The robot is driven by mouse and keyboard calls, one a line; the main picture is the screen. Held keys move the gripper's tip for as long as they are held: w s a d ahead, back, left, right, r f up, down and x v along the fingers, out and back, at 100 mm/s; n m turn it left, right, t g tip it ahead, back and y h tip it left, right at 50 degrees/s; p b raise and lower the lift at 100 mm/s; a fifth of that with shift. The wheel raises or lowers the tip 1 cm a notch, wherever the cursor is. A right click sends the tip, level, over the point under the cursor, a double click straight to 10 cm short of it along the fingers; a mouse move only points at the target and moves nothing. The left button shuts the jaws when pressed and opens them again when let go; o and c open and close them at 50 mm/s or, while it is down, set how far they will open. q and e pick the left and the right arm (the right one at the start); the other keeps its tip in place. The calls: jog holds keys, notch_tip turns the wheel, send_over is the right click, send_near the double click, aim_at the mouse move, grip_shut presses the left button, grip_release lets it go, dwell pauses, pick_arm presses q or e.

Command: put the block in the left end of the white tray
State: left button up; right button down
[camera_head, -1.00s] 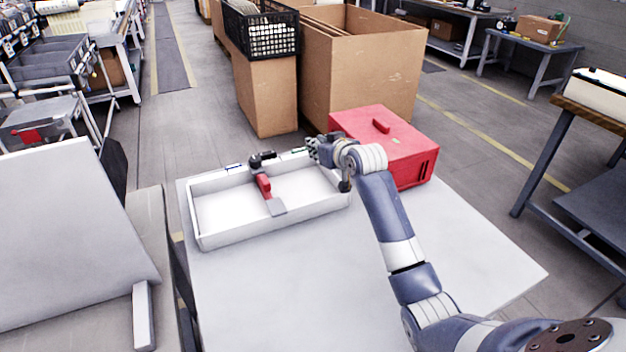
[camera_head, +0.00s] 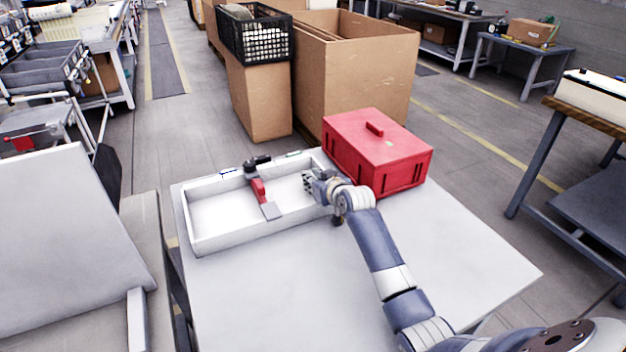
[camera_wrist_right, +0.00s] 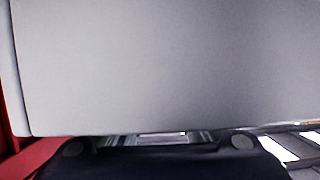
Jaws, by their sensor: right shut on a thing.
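The white tray (camera_head: 214,246) lies on the light table. A red and black tool with a grey flat end (camera_head: 259,191) lies across its middle. My right gripper (camera_head: 308,182) is low at the tray's right end, pointing left. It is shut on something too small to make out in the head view. In the right wrist view a plain grey surface (camera_wrist_right: 160,65) fills most of the picture and hides the fingertips. I cannot tell whether it is the block or the tray's wall. I cannot pick out the block elsewhere. My left gripper is not in view.
A red toolbox (camera_head: 378,150) stands close behind and right of the tray's right end. The table (camera_head: 300,300) is clear in front of the tray.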

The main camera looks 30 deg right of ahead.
jog(key=shift+f, duration=0.2)
jog(key=c, duration=1.8)
grip_release()
jog(key=shift+r, duration=0.25)
jog(key=v, duration=1.1)
jog(key=shift+s+p, duration=0.15)
jog(key=shift+p, duration=0.2)
jog(key=shift+s+r, duration=0.15)
jog(key=shift+s, duration=0.15)
jog(key=shift+r, duration=0.1)
